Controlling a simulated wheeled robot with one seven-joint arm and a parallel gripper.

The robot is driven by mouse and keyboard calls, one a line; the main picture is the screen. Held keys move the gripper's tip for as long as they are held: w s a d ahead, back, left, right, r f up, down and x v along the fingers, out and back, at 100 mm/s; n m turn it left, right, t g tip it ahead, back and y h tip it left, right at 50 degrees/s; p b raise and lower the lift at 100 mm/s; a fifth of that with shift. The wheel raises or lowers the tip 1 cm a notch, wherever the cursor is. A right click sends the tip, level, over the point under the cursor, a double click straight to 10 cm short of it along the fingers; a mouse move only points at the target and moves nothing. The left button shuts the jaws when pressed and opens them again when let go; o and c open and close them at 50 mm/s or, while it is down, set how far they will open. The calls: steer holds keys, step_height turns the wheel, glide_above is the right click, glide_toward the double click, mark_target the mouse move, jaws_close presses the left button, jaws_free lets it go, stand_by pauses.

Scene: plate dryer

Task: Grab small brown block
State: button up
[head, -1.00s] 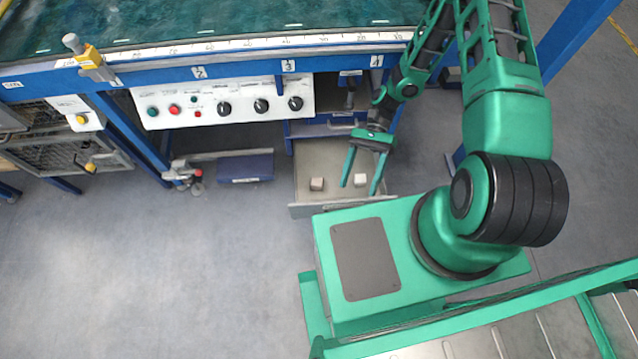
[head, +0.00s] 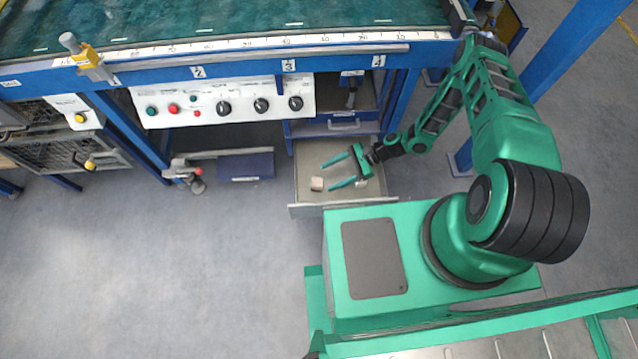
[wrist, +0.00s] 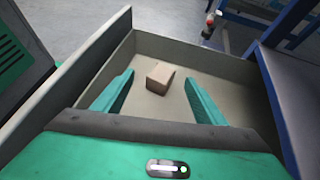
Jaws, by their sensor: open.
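The small brown block (head: 317,184) lies on the floor of the open drawer (head: 379,201), toward its left side. My gripper (head: 327,176) is inside the drawer area, to the right of the block, with its fingers pointing left. In the wrist view the block (wrist: 160,77) sits ahead of and roughly between the two open green fingers (wrist: 157,97), apart from both.
The drawer walls (wrist: 196,55) rise close around my gripper. A control panel (head: 222,101) with knobs and the blue workbench frame (head: 240,73) stand behind the drawer.

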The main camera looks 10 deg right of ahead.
mark_target(319, 181)
steer(key=shift+w+f+x, duration=0.1)
steer(key=shift+w+x, duration=0.1)
steer(key=shift+x, duration=1.5)
steer(key=shift+w+f+x, duration=0.1)
steer(key=shift+w+x, duration=0.1)
steer(key=shift+x, duration=1.45)
steer(key=c, duration=1.5)
